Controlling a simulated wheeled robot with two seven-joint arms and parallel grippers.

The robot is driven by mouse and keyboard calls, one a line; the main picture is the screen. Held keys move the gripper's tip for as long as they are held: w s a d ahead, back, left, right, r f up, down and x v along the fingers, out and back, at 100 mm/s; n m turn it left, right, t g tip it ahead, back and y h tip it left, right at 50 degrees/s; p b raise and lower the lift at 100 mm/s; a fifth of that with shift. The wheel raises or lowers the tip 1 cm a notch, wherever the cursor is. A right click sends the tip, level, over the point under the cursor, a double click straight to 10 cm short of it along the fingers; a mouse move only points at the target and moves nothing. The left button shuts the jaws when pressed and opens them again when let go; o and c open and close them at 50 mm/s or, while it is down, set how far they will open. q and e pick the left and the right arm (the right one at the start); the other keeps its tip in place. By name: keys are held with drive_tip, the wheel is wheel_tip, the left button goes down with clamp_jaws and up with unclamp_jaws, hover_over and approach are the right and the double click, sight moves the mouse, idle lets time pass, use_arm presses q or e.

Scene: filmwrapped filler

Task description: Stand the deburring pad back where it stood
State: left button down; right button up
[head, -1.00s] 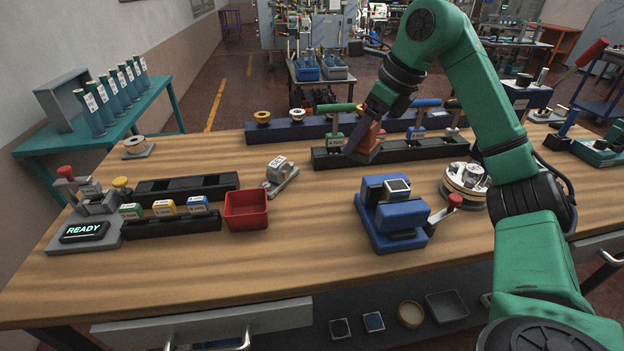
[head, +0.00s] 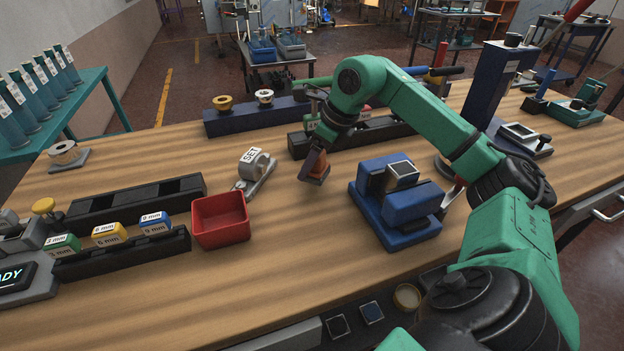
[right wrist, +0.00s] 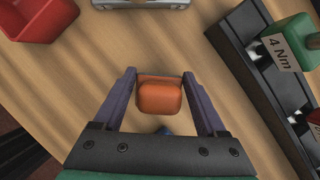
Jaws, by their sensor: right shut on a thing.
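The deburring pad is an orange-brown block (head: 316,168) with a grey underside. My right gripper (head: 315,173) is shut on it and holds it over the wooden table, in front of the long black tool rack (head: 378,136). In the right wrist view the orange pad (right wrist: 160,97) sits between the two purple-grey fingers (right wrist: 159,82). The rack lies to the right there, with a green-handled tool marked 4 Nm (right wrist: 288,42) in it. My left gripper is not in view.
A blue fixture (head: 397,202) stands right of the pad. A grey device tagged SET (head: 256,172) and a red bin (head: 220,219) stand to its left. Black racks (head: 133,200) are farther left. The table between the SET device and blue fixture is clear.

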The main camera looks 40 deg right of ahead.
sight(313, 173)
drive_tip(key=f, duration=0.3)
drive_tip(key=shift+s+b, duration=0.25)
drive_tip(key=shift+b, duration=0.1)
drive_tip(key=shift+w, duration=0.1)
drive_tip(key=shift+f, duration=0.25)
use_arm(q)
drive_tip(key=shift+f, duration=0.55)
use_arm(e)
drive_tip(key=o, duration=1.2)
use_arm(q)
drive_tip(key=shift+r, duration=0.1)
use_arm(e)
drive_tip(key=shift+o, duration=0.2)
drive_tip(key=shift+r, duration=0.15)
drive_tip(key=shift+r, duration=0.3)
drive_tip(key=p+v, duration=0.1)
drive_tip(key=v, duration=1)
drive_tip(key=shift+s+r, duration=0.25)
drive_tip(key=shift+r, duration=0.05)
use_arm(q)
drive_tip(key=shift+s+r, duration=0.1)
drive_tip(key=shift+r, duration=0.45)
